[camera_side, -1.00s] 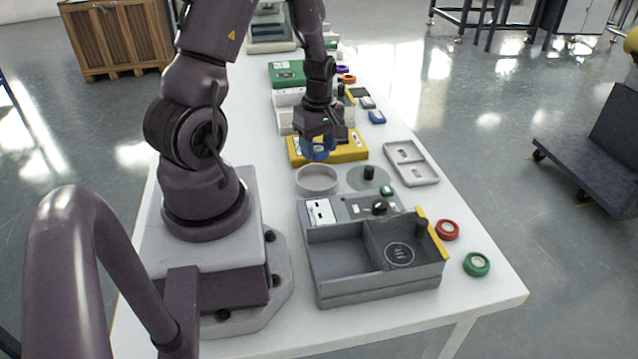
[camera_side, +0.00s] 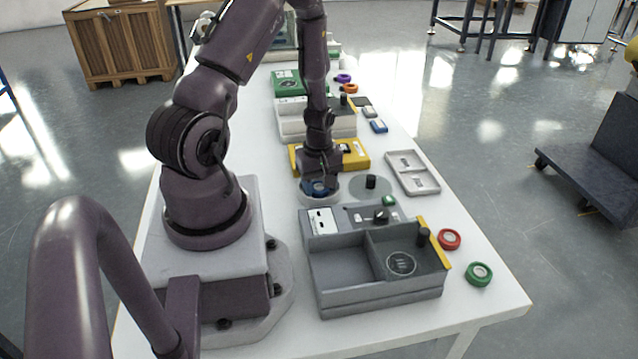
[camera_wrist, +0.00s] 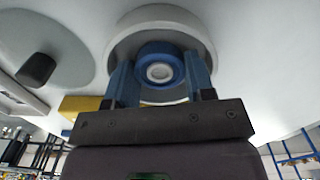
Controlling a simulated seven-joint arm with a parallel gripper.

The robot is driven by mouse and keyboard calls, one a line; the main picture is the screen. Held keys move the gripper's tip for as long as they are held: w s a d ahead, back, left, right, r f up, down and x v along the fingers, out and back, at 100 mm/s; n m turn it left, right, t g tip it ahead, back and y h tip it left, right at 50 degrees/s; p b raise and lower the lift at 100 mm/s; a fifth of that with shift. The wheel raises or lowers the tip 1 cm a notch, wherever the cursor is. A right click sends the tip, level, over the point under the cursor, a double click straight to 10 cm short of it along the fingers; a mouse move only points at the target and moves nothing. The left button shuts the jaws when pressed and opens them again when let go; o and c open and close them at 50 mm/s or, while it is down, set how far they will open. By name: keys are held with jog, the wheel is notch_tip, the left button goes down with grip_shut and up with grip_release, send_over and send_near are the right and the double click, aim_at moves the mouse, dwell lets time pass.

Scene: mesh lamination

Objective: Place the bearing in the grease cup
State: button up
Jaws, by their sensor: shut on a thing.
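The bearing (camera_wrist: 146,60) is a blue ring with a pale centre, held between the two blue fingers of my gripper (camera_wrist: 160,78). In the side view the blue bearing (camera_side: 319,187) shows at the tip of my gripper (camera_side: 320,182). The grease cup (camera_side: 310,198) is a round, pale grey dish on the table; its rim (camera_wrist: 118,35) surrounds the bearing in the wrist view. My gripper is shut on the bearing and points down at the cup. The bearing appears within the cup's rim; whether it touches the bottom cannot be told.
A grey disc with a black knob (camera_side: 371,182) lies right of the cup. A yellow box (camera_side: 355,153) stands behind it, and a grey two-bay bin (camera_side: 345,275) in front. A grey tray (camera_side: 413,173) and red (camera_side: 449,239) and green (camera_side: 479,273) rings lie to the right.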

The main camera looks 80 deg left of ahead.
jog(key=shift+f, duration=0.15)
jog(key=o, duration=0.6)
jog(key=shift+o, duration=0.2)
